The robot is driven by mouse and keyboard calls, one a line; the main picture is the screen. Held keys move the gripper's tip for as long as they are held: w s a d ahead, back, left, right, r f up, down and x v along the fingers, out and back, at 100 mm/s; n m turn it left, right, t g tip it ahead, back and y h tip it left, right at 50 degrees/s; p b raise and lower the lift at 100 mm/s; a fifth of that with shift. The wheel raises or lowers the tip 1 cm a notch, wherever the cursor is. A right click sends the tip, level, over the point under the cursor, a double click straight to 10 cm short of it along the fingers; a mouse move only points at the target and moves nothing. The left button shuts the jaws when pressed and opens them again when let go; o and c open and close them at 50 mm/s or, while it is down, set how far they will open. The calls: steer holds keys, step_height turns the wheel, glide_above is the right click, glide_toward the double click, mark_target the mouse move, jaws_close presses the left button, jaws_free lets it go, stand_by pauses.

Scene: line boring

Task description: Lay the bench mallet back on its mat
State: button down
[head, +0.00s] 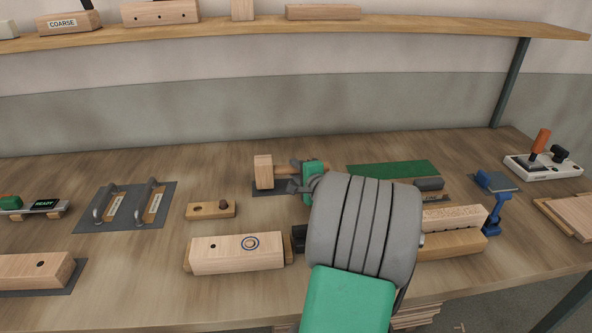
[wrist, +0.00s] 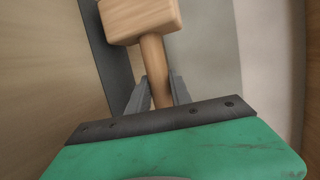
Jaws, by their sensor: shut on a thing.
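The bench mallet has a pale wooden block head (head: 263,172) and a wooden handle running right towards my gripper (head: 302,185). In the wrist view the mallet head (wrist: 140,20) is at the top, and my gripper (wrist: 157,95) is shut on the handle, one finger on each side. A dark mat (head: 268,191) shows below the mallet head in the head view. In the wrist view a dark strip of it (wrist: 104,55) runs behind and left of the mallet. I cannot tell whether the head touches the mat. My arm hides the mat's right part.
A drilled wooden block (head: 238,253) lies in front, with a small block with a peg (head: 211,210) behind it. A grey mat with two handled tools (head: 90,219) is left. A green mat (head: 395,169) and blue stand (head: 490,200) are right. A shelf (head: 300,27) runs above.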

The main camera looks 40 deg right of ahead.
steer(key=shift+f, duration=0.1)
steer(key=shift+f+b, duration=0.45)
